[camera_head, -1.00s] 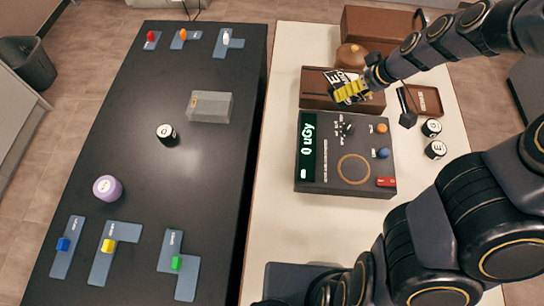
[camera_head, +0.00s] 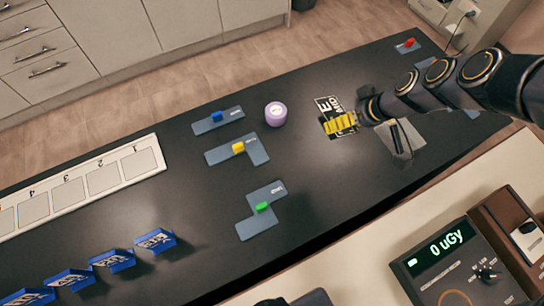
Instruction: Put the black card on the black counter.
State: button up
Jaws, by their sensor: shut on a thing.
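The black card (camera_head: 326,104) with white print is at the tips of my gripper (camera_head: 341,123), whose yellow fingers are shut on it and cover part of it. The black counter (camera_head: 340,205) runs diagonally across the view, and the gripper and card are over its right half. I cannot tell whether the card touches the counter or is held above it.
A purple cylinder (camera_head: 275,113) stands left of the card. A grey box (camera_head: 405,140) is close to the gripper's right. Blue-grey plates (camera_head: 258,223) with coloured blocks lie left and below. A white numbered strip (camera_head: 122,172) and several blue labelled pieces (camera_head: 112,260) are farther left.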

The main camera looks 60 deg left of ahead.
aim_at(331, 138)
jog(key=s+a, duration=0.1)
jog(key=s, duration=0.1)
jog(key=shift+s+a+f+n, duration=0.2)
jog(key=shift+s+a+n, duration=0.1)
jog(key=shift+a+n, duration=0.1)
notch_tip(331, 138, down, 7)
jog(key=shift+w+d+f, duration=0.1)
jog(key=shift+w+f, duration=0.05)
jog(key=shift+f, duration=4.5)
jog(key=o, duration=0.9)
jog(key=shift+o, duration=0.2)
jog(key=v, duration=1.2)
jog(key=shift+w, duration=0.2)
